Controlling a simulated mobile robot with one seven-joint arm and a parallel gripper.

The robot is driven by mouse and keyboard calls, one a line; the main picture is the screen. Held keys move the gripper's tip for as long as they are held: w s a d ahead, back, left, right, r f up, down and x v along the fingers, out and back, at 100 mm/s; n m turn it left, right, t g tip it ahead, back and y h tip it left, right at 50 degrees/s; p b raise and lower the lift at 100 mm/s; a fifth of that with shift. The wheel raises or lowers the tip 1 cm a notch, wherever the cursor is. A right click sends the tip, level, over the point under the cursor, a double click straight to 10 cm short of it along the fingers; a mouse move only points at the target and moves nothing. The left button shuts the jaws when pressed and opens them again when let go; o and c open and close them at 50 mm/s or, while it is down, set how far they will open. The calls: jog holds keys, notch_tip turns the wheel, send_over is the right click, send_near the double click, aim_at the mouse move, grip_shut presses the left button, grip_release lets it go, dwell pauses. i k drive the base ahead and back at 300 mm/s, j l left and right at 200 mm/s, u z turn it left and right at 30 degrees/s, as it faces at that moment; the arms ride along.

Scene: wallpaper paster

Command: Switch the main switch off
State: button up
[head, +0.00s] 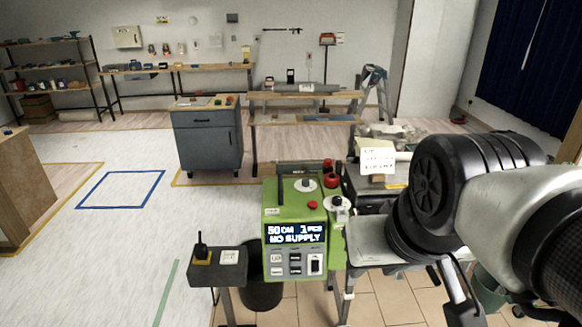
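A green machine (283,234) stands in the lower middle of the head view. Its lit display (296,232) reads "50 CM 1 PCS" and "NO SUPPLY". Below the display are several small buttons and a black switch in a pale frame (315,264) at the right. A grey box with a black lever (200,246) sits on a small stand to the left of the machine. I cannot tell from labels which one is the main switch, or its position. My arm reaches in from the right, beside the machine.
A dark bin (262,291) stands between the stand and the machine. A pale table (375,250) adjoins the machine's right side, partly behind my arm. A blue-grey cabinet (208,140) and workbenches stand behind. The floor to the left is open.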

aim_at(315, 264)
jog(key=k, duration=0.85)
jog(key=i, duration=1.2)
